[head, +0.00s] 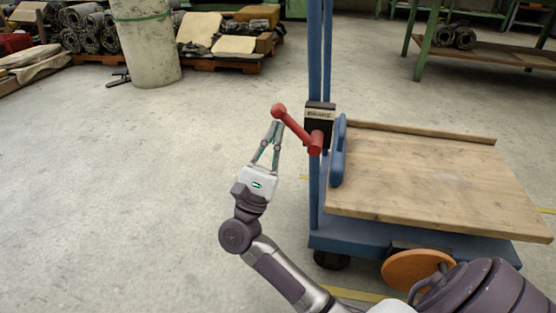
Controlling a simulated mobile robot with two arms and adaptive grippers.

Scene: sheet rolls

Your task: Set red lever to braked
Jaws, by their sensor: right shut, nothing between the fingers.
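The red lever (297,129) is mounted on a dark box with a pale label (319,114) on the blue post of a cart (314,190). Its pivot end is at the lower right and its round knob is at the upper left, so it slants up to the left. My right gripper (274,126) is shut and empty. Its fingertips are just below the knob, at its left side; I cannot tell whether they touch it. My left gripper is not in view.
The cart has a wooden deck (430,175), a blue frame and an orange wheel (415,269). A pale cylinder (146,45) stands at the back left, near a pallet with folded sheets (233,45). A green-legged bench (490,54) is at the back right. The floor at left is clear.

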